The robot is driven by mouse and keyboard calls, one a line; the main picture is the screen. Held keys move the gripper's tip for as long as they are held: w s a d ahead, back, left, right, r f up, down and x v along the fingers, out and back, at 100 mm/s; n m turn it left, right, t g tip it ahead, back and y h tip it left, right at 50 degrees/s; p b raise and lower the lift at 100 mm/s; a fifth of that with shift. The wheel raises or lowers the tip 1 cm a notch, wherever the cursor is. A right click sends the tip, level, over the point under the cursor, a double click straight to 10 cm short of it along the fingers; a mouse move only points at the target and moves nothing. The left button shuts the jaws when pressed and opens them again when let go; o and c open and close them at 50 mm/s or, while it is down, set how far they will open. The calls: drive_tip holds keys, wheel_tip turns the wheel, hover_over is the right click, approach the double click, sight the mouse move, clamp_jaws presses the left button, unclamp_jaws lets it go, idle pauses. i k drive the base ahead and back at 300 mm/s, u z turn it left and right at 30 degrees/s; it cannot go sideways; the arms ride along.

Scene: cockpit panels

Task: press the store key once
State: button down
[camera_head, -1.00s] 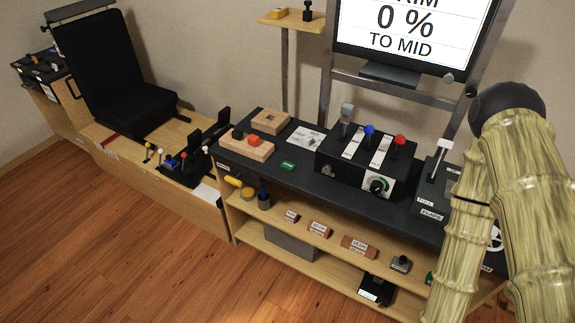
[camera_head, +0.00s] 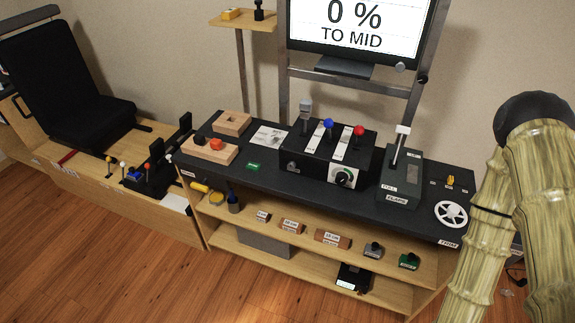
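I cannot make out a key marked store; the small labels are too small to read. A small green labelled piece (camera_head: 254,166) lies on the dark desktop near its front edge. The monitor (camera_head: 355,25) above reads "0 %" and "TO MID". My arm's links fill the right side; my gripper is outside the picture.
A flaps lever unit (camera_head: 401,178) and a white trim wheel (camera_head: 451,214) stand at the desk's right. Wooden blocks (camera_head: 209,150) sit at its left. Shelves below hold labelled blocks (camera_head: 291,226). A black seat (camera_head: 65,80) stands left. The wooden floor (camera_head: 110,270) in front is clear.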

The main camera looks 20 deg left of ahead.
sight(250, 167)
drive_tip(key=z, duration=2.35)
drive_tip(key=k, duration=1.6)
drive_tip(key=u, duration=2.25)
